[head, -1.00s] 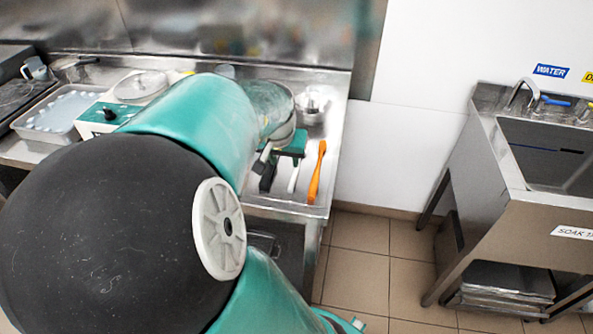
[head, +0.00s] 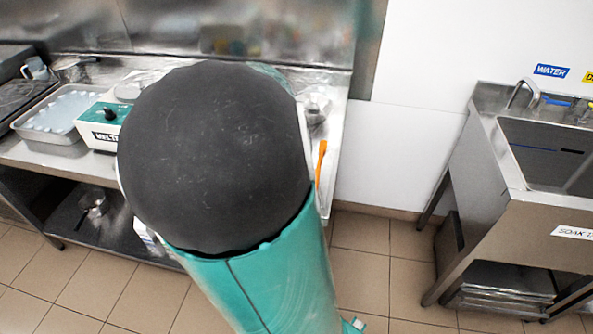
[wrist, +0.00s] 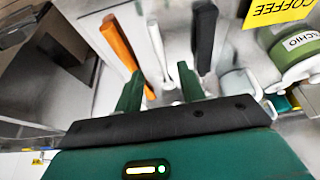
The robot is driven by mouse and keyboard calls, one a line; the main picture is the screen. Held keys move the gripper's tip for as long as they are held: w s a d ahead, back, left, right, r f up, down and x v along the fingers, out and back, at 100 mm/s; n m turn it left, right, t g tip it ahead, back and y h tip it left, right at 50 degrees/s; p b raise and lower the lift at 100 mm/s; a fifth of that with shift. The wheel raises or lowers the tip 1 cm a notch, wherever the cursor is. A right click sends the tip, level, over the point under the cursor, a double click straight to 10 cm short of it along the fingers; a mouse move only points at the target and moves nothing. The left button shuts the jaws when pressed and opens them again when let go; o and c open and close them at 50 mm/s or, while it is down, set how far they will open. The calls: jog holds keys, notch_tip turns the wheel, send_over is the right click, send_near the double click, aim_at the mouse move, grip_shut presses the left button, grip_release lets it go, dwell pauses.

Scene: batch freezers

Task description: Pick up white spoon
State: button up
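The white spoon (wrist: 156,48) shows in the wrist view as a thin white handle ahead of my gripper (wrist: 160,70). It lies between an orange-handled tool (wrist: 118,42) and a black-handled tool (wrist: 203,35). My two green fingers are spread apart, with the white handle in line with the gap between them. I cannot tell whether the fingers reach around it. In the head view my arm hides the spoon and gripper; the orange tool (head: 321,163) shows at the arm's right edge.
In the head view, a tray (head: 50,137) and a green-and-white machine (head: 103,125) stand left on the steel counter. A sink (head: 545,150) stands right, beyond open floor.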

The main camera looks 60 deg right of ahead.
jog(key=shift+x, duration=1)
jog(key=shift+f, duration=0.1)
jog(key=shift+x, duration=2.5)
jog(key=shift+f, duration=0.1)
grip_shut()
